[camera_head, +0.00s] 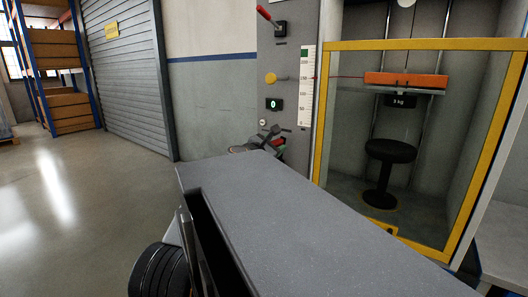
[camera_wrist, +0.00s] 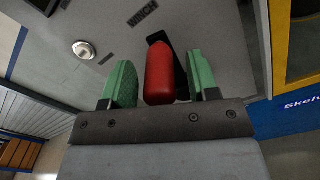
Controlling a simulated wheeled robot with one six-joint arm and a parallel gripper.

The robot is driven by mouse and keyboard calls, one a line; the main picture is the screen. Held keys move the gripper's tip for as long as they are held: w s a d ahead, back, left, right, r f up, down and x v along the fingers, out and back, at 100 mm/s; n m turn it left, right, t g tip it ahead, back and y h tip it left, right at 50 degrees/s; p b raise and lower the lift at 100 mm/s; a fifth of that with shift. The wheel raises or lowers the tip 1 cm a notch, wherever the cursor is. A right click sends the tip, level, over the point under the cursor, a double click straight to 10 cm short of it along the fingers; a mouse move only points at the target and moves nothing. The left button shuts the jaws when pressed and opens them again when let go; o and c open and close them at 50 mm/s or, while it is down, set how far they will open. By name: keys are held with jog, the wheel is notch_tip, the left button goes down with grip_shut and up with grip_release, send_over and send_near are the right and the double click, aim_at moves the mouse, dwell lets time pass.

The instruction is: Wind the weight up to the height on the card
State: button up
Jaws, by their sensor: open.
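The orange weight (camera_head: 405,80) hangs level inside the yellow-framed cage, above a black round stool (camera_head: 390,152). A thin red line runs from it towards the white upright scale (camera_head: 307,88), green at its top, meeting it in the upper part. In the wrist view a red handle (camera_wrist: 159,78) stands between the green fingers of my gripper (camera_wrist: 158,62), with gaps on both sides. The panel behind is marked WINCH. In the head view my gripper (camera_head: 272,142) is low at the grey panel, partly hidden. I cannot make out the card.
The grey panel (camera_head: 285,60) carries a red-handled lever (camera_head: 266,15), a yellow knob (camera_head: 271,79) and a small display (camera_head: 273,104) reading 0. The yellow cage frame (camera_head: 318,125) stands right of the panel. Open floor (camera_head: 80,200) lies left; shelving (camera_head: 58,80) stands beyond.

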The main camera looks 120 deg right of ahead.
jog(key=b+v, duration=0.4)
jog(key=v, duration=0.9)
jog(key=shift+w+a, duration=0.15)
